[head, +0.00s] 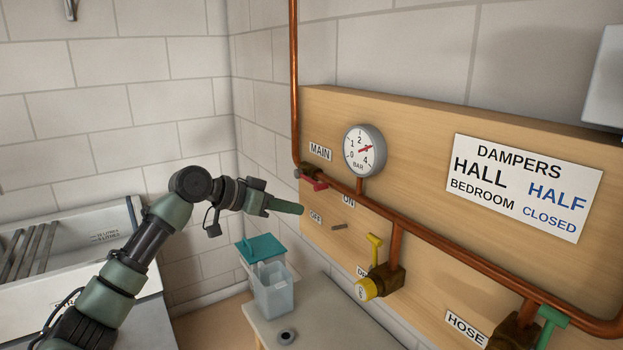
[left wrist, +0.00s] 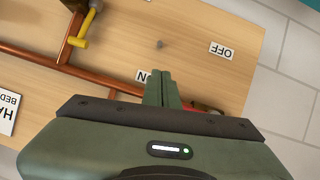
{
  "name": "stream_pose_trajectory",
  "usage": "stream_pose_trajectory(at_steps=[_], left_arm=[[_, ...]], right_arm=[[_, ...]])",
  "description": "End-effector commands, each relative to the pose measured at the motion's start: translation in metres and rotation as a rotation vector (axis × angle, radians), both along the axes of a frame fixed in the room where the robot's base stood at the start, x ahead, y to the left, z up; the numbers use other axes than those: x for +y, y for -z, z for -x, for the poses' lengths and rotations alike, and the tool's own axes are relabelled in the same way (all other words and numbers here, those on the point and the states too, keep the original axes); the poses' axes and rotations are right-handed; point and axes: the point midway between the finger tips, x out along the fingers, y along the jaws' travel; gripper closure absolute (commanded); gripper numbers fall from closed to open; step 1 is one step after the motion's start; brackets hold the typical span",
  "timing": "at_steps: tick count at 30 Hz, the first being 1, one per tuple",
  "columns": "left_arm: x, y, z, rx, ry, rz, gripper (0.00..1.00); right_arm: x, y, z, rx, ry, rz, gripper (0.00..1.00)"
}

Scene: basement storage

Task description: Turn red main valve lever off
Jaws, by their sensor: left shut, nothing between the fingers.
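The red main valve lever (head: 316,184) is on the copper pipe at the left end of the wooden board, below the MAIN label (head: 320,151). It points toward the ON label (head: 348,200); the OFF label (head: 316,217) is lower on the board. My left gripper (head: 298,208) is shut and empty, just left of and below the lever. In the left wrist view its closed fingers (left wrist: 162,90) cover part of the ON label, and a bit of red (left wrist: 205,109) shows behind the gripper. I cannot tell whether they touch. My right gripper is not in view.
A yellow valve lever (head: 375,246) and a green one (head: 552,317) sit along the copper pipe (head: 420,232). A peg (head: 339,226) sticks out of the board near OFF. A clear container with a teal lid (head: 272,288) stands on a small table below. A sink (head: 70,240) is at left.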

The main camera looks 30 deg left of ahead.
Motion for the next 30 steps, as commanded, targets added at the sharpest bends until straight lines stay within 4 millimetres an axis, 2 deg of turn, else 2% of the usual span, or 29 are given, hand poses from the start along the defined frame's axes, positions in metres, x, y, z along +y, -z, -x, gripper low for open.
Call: stream_pose_trajectory(at_steps=[1, 3, 6, 8, 20, 25, 30], left_arm=[[0.016, -0.036, 0.000, -0.053, -0.015, 0.026, 1.00], [0.030, -0.072, 0.003, -0.110, -0.026, 0.062, 1.00], [0.041, -0.101, 0.007, -0.158, -0.031, 0.093, 1.00], [0.044, -0.110, 0.009, -0.172, -0.034, 0.103, 1.00], [0.043, -0.112, 0.006, -0.176, -0.033, 0.107, 1.00], [0.034, -0.111, -0.011, -0.174, -0.031, 0.109, 1.00], [0.019, -0.104, -0.042, -0.175, -0.030, 0.112, 1.00]], right_arm=[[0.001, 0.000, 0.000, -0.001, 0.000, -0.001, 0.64], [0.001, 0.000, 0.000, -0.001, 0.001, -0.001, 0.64], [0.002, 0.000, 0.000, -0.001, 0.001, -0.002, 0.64], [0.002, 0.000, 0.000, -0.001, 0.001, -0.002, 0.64], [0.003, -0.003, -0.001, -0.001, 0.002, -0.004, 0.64], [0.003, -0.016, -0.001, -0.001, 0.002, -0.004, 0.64], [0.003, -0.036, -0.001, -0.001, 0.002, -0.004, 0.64]])
